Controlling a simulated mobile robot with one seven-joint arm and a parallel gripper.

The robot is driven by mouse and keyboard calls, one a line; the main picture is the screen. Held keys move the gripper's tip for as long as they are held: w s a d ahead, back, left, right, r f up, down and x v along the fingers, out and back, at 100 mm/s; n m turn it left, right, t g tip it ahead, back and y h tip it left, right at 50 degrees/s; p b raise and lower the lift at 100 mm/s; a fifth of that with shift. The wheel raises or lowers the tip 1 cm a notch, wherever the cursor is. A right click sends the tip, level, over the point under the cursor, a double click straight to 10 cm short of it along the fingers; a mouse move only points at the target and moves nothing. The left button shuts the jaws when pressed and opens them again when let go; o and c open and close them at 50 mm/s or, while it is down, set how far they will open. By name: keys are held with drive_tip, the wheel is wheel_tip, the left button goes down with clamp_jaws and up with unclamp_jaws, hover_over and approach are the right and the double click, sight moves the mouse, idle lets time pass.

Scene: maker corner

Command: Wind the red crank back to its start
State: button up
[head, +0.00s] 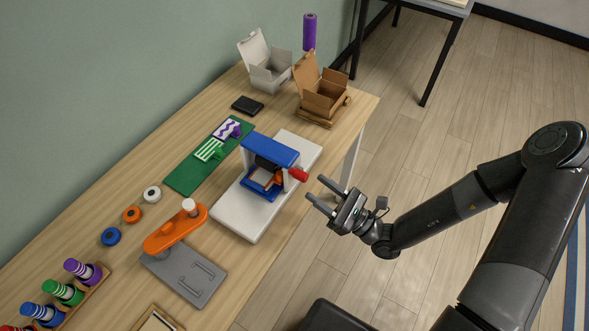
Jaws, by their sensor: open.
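The red crank (299,174) sticks out from the right side of a small blue press-like machine (271,149). The machine stands on a white base board (239,222) near the table's right edge. My gripper (314,189) is open and empty. Its fingers point left, just below and to the right of the red crank, and look apart from it. The crank's arm is small and partly merges with the machine's side, so its exact angle is hard to tell.
The wooden table (60,240) also bears an orange-armed grey device (185,270), a green mat (185,180), a black box (247,105), an open white box (270,75) and an open cardboard box (325,95). The floor right of the table is clear around my arm.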

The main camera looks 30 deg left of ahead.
sight(293, 170)
drive_tip(key=x, duration=0.8)
drive_tip(key=shift+a, duration=0.25)
drive_tip(key=shift+c, duration=0.6)
clamp_jaws()
